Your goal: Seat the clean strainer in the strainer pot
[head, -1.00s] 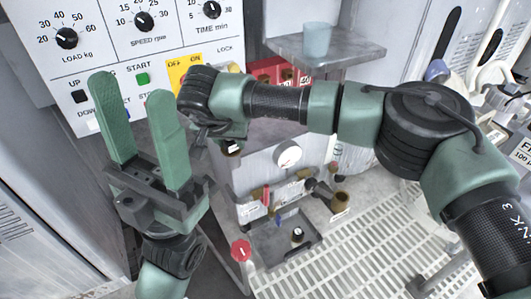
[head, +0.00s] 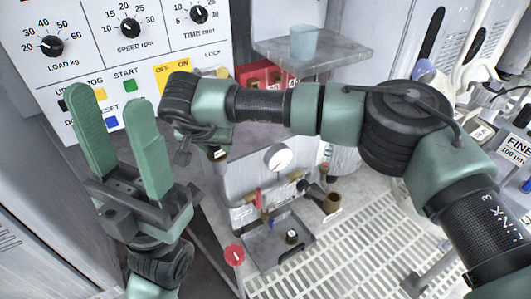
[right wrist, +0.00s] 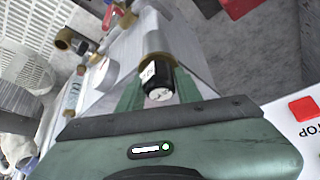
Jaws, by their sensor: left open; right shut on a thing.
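My right gripper (right wrist: 158,92) is shut on a black cylindrical piece (right wrist: 160,80) with a white label and a brass collar, seen between the green fingers in the right wrist view. I cannot tell for sure that it is the clean strainer. In the head view the right hand hangs in front of the control panel, its fingers mostly hidden. My left gripper (head: 120,150) is open and empty at the left.
A small tray (head: 268,256) with a black-capped piece (head: 291,237) lies below the gauge (head: 279,157). A red knob (head: 234,255) stands at its left. A shelf (head: 345,50) holds a translucent cup (head: 303,42). The white grating (head: 370,240) on the right is largely clear.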

